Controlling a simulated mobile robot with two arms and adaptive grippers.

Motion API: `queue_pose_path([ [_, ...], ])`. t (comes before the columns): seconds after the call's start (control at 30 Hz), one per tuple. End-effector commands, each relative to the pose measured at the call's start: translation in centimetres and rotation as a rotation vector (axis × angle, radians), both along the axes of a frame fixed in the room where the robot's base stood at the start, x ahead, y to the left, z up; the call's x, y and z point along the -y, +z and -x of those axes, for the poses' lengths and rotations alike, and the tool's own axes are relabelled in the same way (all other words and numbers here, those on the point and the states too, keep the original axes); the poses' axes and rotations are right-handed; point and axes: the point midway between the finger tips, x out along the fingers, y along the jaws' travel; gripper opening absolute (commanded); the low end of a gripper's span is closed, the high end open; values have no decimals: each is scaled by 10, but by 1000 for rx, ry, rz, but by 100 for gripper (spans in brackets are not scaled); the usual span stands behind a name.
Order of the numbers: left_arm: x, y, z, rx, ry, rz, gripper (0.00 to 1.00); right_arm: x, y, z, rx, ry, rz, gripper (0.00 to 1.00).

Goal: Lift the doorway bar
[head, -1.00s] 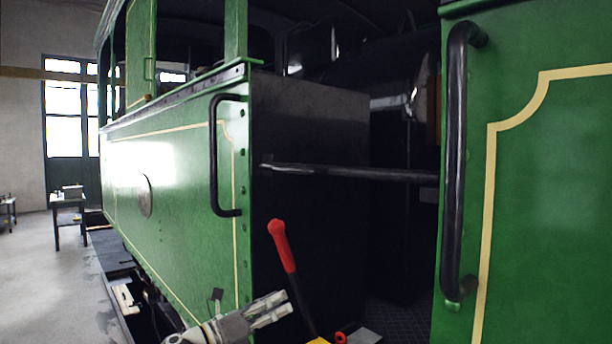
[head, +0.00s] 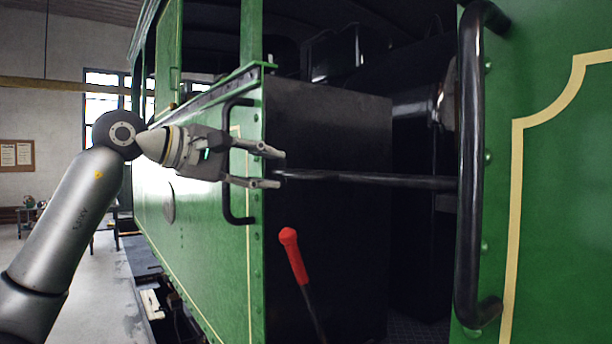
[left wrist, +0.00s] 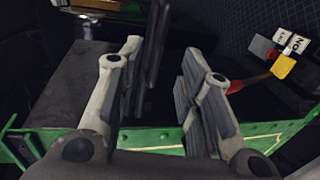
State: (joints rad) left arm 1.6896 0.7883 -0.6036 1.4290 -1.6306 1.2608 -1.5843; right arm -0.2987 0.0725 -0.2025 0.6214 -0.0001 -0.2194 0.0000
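The doorway bar (head: 370,180) is a dark, thin rod lying nearly level across the opening between two green tram panels. My left gripper (head: 276,168) is open, its fingers pointing right at the bar's left end, one finger above and one below its height. In the left wrist view the bar (left wrist: 155,45) shows as a dark rod beyond and between the parted fingers of my left gripper (left wrist: 160,90). I see no clear contact with the bar. My right gripper is not in view.
Black vertical handrails stand on the left panel (head: 230,200) and right panel (head: 468,170). A red-handled lever (head: 293,255) rises below the bar. It also shows in the left wrist view (left wrist: 250,81), near a yellow piece (left wrist: 283,66). The dark doorway lies beyond.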

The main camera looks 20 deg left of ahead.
Motion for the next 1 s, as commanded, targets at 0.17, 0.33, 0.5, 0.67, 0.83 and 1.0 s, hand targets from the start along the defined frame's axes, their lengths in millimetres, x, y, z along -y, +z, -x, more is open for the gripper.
queue_pose_path([
  [0.17, 24, -5, -28, -6, -6, 2, 34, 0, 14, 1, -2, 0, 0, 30],
  [0.33, 41, -12, -51, -5, -5, 4, 34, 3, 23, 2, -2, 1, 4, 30],
  [0.5, 52, -16, -64, -3, -4, 5, 34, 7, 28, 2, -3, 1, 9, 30],
  [0.67, 55, -18, -69, -2, -3, 4, 34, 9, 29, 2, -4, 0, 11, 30],
  [0.83, 55, -19, -69, -2, -3, 4, 34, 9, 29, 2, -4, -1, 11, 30],
  [1.0, 55, -18, -69, -2, -3, 4, 17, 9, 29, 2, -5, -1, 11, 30],
])
